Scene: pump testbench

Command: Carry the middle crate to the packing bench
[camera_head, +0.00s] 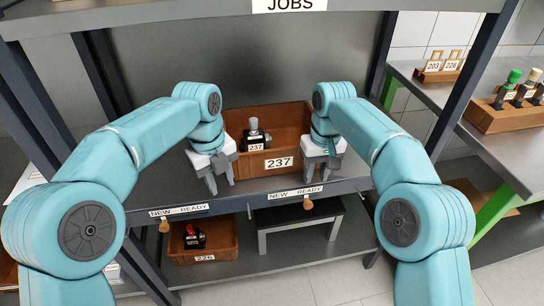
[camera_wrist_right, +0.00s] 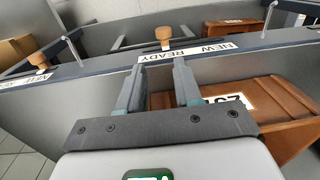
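The brown crate labelled 237 (camera_head: 268,165) stands on the upper shelf under the JOBS sign, between my two grippers. A black pump with a grey knob (camera_head: 255,135) and its own 237 tag is inside it. My left gripper (camera_head: 220,188) is by the crate's left front corner, fingers apart and empty. My right gripper (camera_head: 321,177) is by its right front corner. In the right wrist view that gripper's fingers (camera_wrist_right: 160,95) are apart with nothing held, and the crate (camera_wrist_right: 285,95) lies beyond them to the right, its label partly covered.
The shelf's front edge carries NEW and READY labels (camera_head: 180,211) and tan knobs. Below are crate 226 (camera_head: 203,248) with a red-knobbed pump, and a grey stand (camera_head: 295,222). A grey bench (camera_head: 490,140) at right holds a wooden rack (camera_head: 505,115) of pumps and a tag holder (camera_head: 438,72).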

